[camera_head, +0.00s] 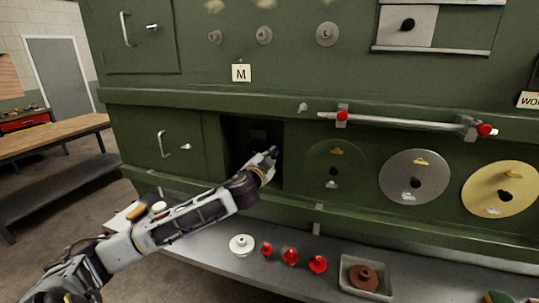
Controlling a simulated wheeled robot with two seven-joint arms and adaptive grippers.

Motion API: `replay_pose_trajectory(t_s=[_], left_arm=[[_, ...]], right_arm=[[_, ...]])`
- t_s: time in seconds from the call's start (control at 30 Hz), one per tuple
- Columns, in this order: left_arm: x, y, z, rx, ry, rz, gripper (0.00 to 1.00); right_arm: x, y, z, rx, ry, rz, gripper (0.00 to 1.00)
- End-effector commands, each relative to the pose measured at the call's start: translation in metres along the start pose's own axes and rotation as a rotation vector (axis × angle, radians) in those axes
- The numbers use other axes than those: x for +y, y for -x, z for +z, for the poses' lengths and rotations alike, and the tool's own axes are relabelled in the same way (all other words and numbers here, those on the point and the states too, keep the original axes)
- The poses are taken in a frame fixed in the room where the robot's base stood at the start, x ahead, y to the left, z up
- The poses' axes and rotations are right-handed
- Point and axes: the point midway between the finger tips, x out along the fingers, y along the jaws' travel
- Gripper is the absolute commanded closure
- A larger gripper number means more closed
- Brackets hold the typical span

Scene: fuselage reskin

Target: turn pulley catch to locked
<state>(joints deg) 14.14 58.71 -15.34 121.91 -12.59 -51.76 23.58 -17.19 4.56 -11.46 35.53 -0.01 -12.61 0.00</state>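My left gripper (273,152) is in front of the dark square recess (240,138) in the green panel, near its right edge. Its fingertips are small and dark against the recess, so I cannot tell whether they are open or shut, or whether they touch anything. No part is clearly readable as the pulley catch. Small fittings in view are a grey latch (186,147) beside a door handle, a small grey knob (303,107) on the ledge, and a black knob (407,25) on a pale plate. My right gripper is not in view.
Green (334,169), silver (414,177) and gold (501,189) discs sit on the panel right of the recess. A bar with red ends (400,121) runs above them. The grey shelf (215,262) below holds a white round part (241,245), red knobs (290,256) and a tray (347,284).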

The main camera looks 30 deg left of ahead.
Motion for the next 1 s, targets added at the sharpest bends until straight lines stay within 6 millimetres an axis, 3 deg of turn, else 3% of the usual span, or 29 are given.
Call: replay_pose_trajectory(t_s=[0.7,1.0], left_arm=[[0.002,0.000,0.000,-0.001,-0.610,0.002,1.00],[0.004,0.000,0.001,0.000,-0.760,0.002,1.00]], right_arm=[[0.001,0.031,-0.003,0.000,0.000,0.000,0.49],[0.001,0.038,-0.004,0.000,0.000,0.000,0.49]])
